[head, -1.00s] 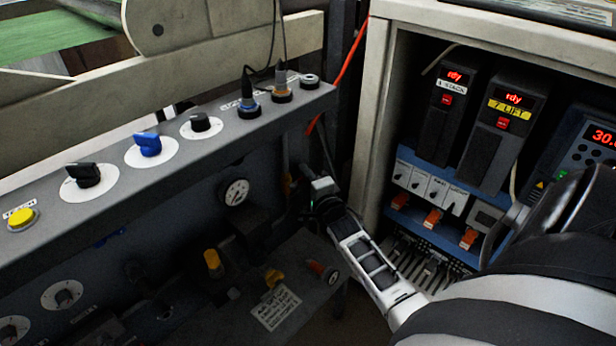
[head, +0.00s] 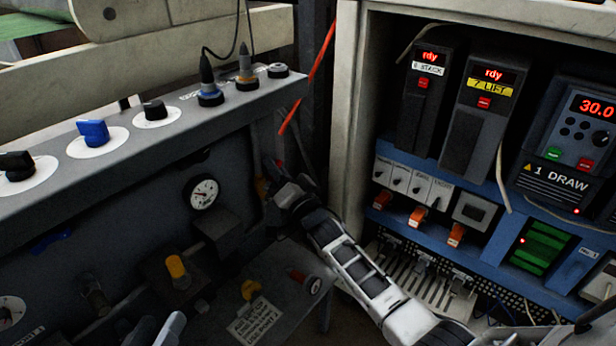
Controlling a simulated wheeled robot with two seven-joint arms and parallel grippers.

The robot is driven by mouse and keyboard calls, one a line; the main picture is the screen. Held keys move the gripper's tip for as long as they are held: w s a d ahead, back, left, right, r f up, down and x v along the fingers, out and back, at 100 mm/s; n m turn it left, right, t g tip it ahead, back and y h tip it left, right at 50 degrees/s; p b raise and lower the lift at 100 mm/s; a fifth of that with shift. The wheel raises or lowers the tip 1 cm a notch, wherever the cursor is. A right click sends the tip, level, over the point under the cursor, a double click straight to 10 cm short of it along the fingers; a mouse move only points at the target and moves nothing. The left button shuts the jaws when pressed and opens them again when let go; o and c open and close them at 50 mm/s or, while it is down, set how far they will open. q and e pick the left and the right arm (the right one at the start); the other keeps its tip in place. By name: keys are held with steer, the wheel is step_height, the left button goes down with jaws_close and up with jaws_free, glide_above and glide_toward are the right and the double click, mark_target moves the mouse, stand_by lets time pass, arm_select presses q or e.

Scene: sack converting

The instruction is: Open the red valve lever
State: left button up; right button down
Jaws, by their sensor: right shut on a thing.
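My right gripper (head: 276,190) is at the right end of the dark control panel, just below its top ledge. It is shut on a small orange-red part (head: 261,188), which appears to be the red valve lever. Most of this part is hidden by the dark fingers, so its angle cannot be read. A pale grey piece at the bottom left edge appears to be my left gripper (head: 160,332). It is mostly out of frame, low in front of the panel, and its jaws cannot be made out.
A pressure gauge (head: 202,192) sits left of my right gripper. A yellow-capped fitting (head: 178,270) and a red-handled fitting (head: 304,281) are below. An open electrical cabinet (head: 345,110) stands close on the right. A red cable (head: 308,80) hangs between.

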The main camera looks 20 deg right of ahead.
steer(key=n, duration=0.1)
steer(key=n+y, duration=0.1)
steer(key=shift+s+a+r+n, duration=0.1)
steer(key=shift+s+a+n, duration=0.05)
steer(key=shift+a+n, duration=0.15)
steer(key=n+y, duration=0.1)
steer(key=n, duration=0.2)
steer(key=a+n+y+b, duration=0.1)
steer(key=shift+s+r+n+y, duration=0.3)
steer(key=shift+n, duration=0.1)
arm_select(q)
steer(key=shift+d+r+h, duration=0.35)
steer(key=shift+r+h, duration=0.1)
steer(key=shift+h, duration=0.05)
arm_select(e)
steer(key=shift+s+a+r+n+g+y, duration=0.1)
steer(key=shift+a+n+y, duration=0.2)
steer(key=shift+n, duration=0.35)
steer(key=shift+s+a+f+n+g+y, duration=0.1)
steer(key=shift+n+y, duration=0.35)
steer(key=shift+n, duration=0.25)
steer(key=shift+s+a+r+n+g+y, duration=0.15)
steer(key=shift+n+y, duration=0.2)
steer(key=shift+n, duration=0.3)
steer(key=shift+w, duration=0.1)
arm_select(q)
steer(key=shift+f, duration=0.1)
